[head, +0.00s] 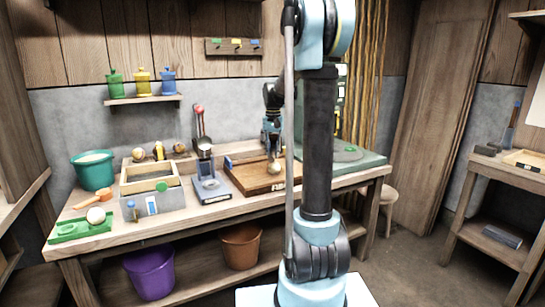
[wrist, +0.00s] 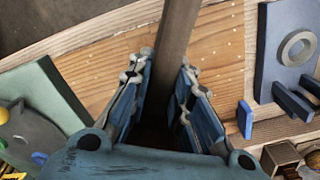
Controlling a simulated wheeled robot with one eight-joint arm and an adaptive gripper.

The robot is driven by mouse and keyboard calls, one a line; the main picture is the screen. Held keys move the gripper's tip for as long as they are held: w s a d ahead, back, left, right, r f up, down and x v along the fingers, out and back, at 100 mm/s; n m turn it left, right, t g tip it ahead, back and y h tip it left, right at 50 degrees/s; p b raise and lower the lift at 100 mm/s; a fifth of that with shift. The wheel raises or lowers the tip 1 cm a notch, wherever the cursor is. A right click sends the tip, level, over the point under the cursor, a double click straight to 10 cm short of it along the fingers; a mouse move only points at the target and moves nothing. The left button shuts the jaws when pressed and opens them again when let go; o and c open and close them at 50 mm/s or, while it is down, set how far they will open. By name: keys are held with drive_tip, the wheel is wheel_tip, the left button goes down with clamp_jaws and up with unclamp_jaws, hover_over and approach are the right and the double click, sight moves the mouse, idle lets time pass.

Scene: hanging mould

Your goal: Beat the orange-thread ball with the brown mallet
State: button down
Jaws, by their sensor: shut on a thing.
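My gripper (head: 272,135) hangs over the wooden board on the bench, pointing down. In the wrist view my gripper (wrist: 165,68) is shut on a brown bar (wrist: 178,28), which looks like the handle of the brown mallet. It runs out past the top of the frame, so the mallet's head is not clear there. A small tan rounded thing (head: 274,168) shows just below my gripper at the board; I cannot tell whether it is a mallet head or a ball. Several small balls (head: 138,154) sit at the back of the bench, but I cannot make out orange thread on any.
The wooden board (head: 245,180) lies mid-bench, beside a grey device (head: 211,189). To the left are a wooden box (head: 150,184), a teal bucket (head: 94,172) and a green tray (head: 70,232) with a pale ball (head: 96,215). A green machine base (head: 350,158) stands at right.

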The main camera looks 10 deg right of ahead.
drive_tip(key=shift+r, duration=0.1)
drive_tip(key=shift+r, duration=2.4)
drive_tip(key=shift+s, duration=0.1)
